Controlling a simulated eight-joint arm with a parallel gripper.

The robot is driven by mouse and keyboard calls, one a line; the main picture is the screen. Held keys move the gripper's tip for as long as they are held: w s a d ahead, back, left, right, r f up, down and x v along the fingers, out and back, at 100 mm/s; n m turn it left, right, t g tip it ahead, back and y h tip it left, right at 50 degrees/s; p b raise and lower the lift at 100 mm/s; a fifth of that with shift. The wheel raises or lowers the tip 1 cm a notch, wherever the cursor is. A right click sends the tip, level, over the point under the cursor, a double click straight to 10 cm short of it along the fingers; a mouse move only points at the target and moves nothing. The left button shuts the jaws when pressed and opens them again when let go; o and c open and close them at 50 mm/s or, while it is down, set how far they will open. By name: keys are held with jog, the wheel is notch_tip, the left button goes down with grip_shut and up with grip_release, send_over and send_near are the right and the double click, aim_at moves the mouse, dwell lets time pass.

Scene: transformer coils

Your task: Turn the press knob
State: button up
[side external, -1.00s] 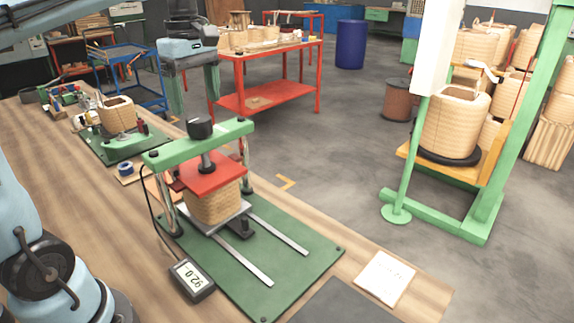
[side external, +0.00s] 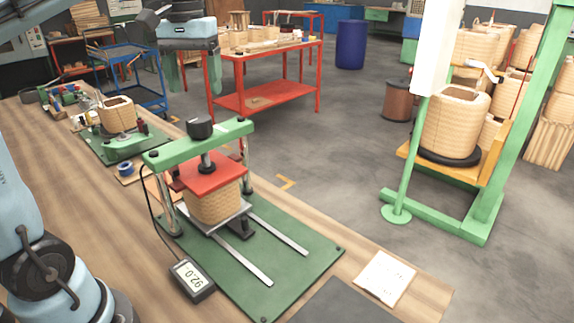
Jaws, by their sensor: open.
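The press knob (side external: 200,127) is a black round knob on top of the green crossbar (side external: 230,132) of the press. Its screw runs down to a red plate (side external: 212,176), which rests on a woven-looking tan coil (side external: 213,205). The coil sits on a metal plate over the green press base (side external: 295,250). My gripper (side external: 196,85) hangs at the top, above and apart from the knob in the picture. Its two greenish fingers are spread with nothing between them. How far it is from the knob in depth is hard to tell.
A small digital display (side external: 190,278) on a cable stands at the press base. A green fixture with another coil (side external: 117,115) stands on the bench at left. A paper sheet (side external: 384,278) lies at right. A green frame (side external: 495,170) with a coil stands on the floor.

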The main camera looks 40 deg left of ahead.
aim_at(199, 118)
jog(key=m, duration=0.2)
jog(key=r+m, duration=0.1)
jog(key=m, duration=0.4)
jog(key=shift+r, duration=0.3)
jog(key=shift+s+f+m, duration=0.1)
jog(key=shift+f+m, duration=1.4)
jog(key=shift+m, duration=1.15)
jog(key=shift+f+m, duration=1.45)
jog(key=shift+m, duration=1.25)
jog(key=shift+s+f+m, duration=0.1)
jog(key=shift+f+m, duration=1.4)
jog(key=shift+m, duration=1.15)
jog(key=shift+c, duration=0.5)
jog(key=c, duration=0.9)
